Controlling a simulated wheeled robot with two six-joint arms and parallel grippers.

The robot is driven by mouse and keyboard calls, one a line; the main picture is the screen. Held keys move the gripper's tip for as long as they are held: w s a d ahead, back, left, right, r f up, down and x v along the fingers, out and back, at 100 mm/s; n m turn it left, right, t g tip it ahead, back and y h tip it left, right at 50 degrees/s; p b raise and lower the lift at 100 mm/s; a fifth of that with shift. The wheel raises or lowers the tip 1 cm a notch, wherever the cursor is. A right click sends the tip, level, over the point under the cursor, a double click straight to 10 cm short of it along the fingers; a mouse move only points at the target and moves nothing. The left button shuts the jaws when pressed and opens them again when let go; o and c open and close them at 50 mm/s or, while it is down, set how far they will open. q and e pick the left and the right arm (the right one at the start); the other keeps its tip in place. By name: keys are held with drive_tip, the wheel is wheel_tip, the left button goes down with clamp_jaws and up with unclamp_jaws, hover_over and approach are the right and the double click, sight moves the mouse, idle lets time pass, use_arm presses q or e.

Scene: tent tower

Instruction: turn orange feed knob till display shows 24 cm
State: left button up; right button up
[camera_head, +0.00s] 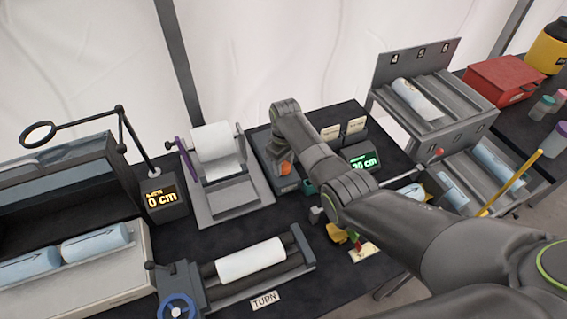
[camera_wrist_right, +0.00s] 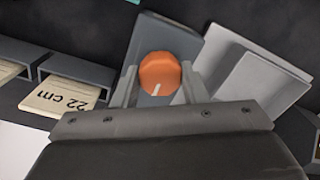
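The orange feed knob (camera_head: 285,168) sits on a small grey unit on the dark table, left of the forearm of my right arm. In the right wrist view the knob (camera_wrist_right: 159,74) is between the two fingers of my right gripper (camera_wrist_right: 160,80), one against each side, with its white mark pointing down. A green display (camera_head: 361,162) on the right reads about 20 or 30 cm; the first digit is unclear. Another display (camera_head: 161,197) shows yellow digits reading 0 cm. My left gripper is not in view.
A white roll (camera_head: 212,140) stands on a grey stand left of the knob. A roller cradle with a white roll (camera_head: 250,260) and a blue handwheel (camera_head: 176,307) is in front. A 22 cm card (camera_wrist_right: 62,97) lies in a slot. A numbered rack (camera_head: 440,120) stands right.

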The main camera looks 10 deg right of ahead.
drive_tip(key=c, duration=0.4)
